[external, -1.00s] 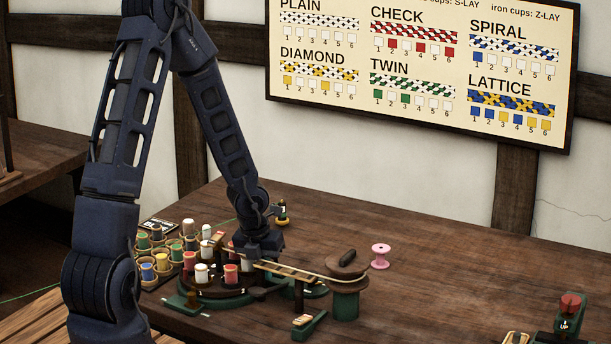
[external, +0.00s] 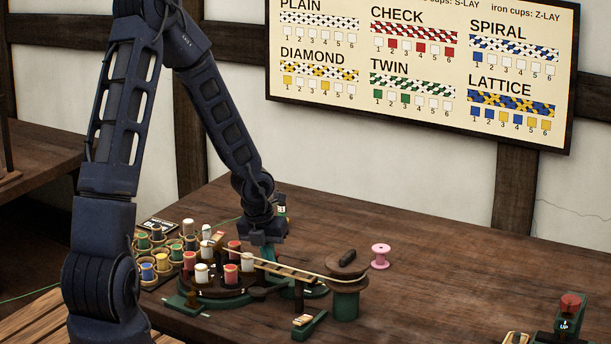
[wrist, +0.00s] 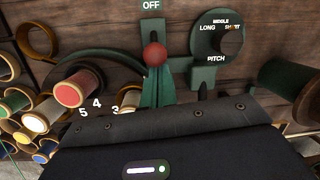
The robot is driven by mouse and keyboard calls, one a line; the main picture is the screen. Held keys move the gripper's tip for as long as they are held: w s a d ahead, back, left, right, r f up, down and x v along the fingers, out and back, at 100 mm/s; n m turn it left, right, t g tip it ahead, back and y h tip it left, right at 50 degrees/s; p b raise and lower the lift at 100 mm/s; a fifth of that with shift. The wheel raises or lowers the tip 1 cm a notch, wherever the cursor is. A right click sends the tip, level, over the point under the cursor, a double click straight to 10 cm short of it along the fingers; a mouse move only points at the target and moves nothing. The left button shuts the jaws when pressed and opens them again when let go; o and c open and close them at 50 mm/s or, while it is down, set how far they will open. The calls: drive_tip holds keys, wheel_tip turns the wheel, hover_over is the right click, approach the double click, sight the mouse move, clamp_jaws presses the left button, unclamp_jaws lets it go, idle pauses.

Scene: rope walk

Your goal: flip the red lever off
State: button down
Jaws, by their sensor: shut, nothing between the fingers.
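My gripper (external: 263,238) is shut and empty, low over the far side of the braiding machine (external: 225,292) in the external view. Its dark body (wrist: 170,145) fills the bottom of the wrist view, below the knob. I cannot tell whether it touches the lever. The lever cannot be made out in the external view.
A round pitch dial (wrist: 229,38) stands right of the lever. Spools, including a red one (wrist: 78,90), crowd the left. A green capstan (external: 346,300) and a pink spool (external: 380,256) stand to the right. Another red-topped control (external: 570,303) is at the far right.

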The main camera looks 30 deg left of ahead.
drive_tip(key=shift+w+r, duration=0.3)
drive_tip(key=shift+w, duration=0.15)
idle(1.0)
drive_tip(key=shift+w+r+g, duration=0.1)
drive_tip(key=shift+w+g, duration=0.15)
drive_tip(key=shift+g, duration=0.4)
drive_tip(key=shift+w+r+g, duration=0.1)
drive_tip(key=shift+w+g, duration=0.1)
drive_tip(key=shift+g, duration=0.45)
drive_tip(key=shift+w+r+g, duration=0.15)
drive_tip(key=shift+w+g, duration=0.35)
drive_tip(key=shift+g, duration=0.2)
drive_tip(key=shift+w+r, duration=0.15)
drive_tip(key=shift+w, duration=1.15)
drive_tip(key=shift+w+r, duration=0.1)
drive_tip(key=shift+w, duration=0.15)
drive_tip(key=shift+s, duration=0.1)
drive_tip(key=s, duration=0.3)
drive_tip(key=shift+s+d+r, duration=0.2)
drive_tip(key=shift+s+d, duration=0.1)
drive_tip(key=w+r, duration=0.4)
drive_tip(key=r, duration=0.4)
drive_tip(key=shift+a+r, duration=0.25)
drive_tip(key=shift+r, duration=0.15)
